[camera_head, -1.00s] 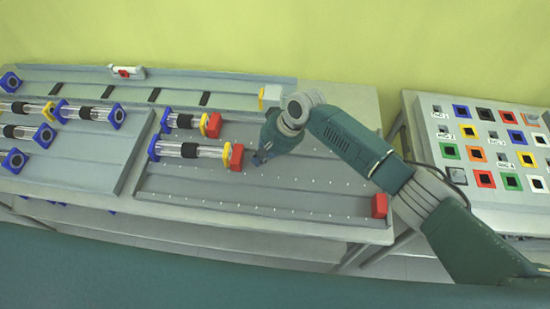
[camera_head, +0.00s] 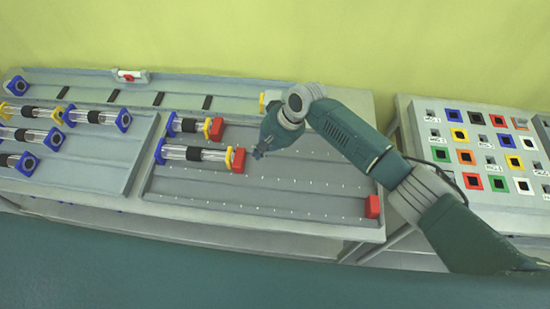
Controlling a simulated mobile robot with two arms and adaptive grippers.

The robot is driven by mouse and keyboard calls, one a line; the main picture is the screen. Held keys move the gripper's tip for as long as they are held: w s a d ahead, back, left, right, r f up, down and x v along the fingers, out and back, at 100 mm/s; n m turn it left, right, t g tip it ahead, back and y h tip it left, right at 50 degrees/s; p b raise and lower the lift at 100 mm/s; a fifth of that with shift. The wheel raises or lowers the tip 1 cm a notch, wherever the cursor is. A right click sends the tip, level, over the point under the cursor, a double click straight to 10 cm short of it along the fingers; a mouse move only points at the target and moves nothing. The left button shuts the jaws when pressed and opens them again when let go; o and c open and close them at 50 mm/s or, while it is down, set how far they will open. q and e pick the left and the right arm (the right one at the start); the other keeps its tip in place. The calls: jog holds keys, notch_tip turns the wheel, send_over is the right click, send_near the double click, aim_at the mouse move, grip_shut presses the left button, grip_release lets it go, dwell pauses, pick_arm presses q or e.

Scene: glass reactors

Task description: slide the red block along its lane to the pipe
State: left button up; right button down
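Three red blocks show on the grey laned board (camera_head: 270,195). One red block (camera_head: 239,160) touches the yellow right end of the middle glass pipe (camera_head: 195,153). Another red block (camera_head: 216,128) is at the right end of the upper glass pipe (camera_head: 187,124). A third red block (camera_head: 372,206) sits alone at the board's lower right, far from any pipe. My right gripper (camera_head: 257,154) is just right of the middle red block, apart from it. Its fingers are small and dark, so I cannot tell if they are open. My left gripper is not in view.
A second board (camera_head: 120,185) at the left holds several more pipes with blue and yellow ends. A rail with a small white-and-red part (camera_head: 130,76) runs along the back. A panel of coloured squares (camera_head: 410,150) stands at the right.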

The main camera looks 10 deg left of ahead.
notch_tip(320, 180, up, 5)
jog(key=p, duration=0.4)
jog(key=shift+r+p, duration=0.2)
jog(key=shift+p, duration=0.1)
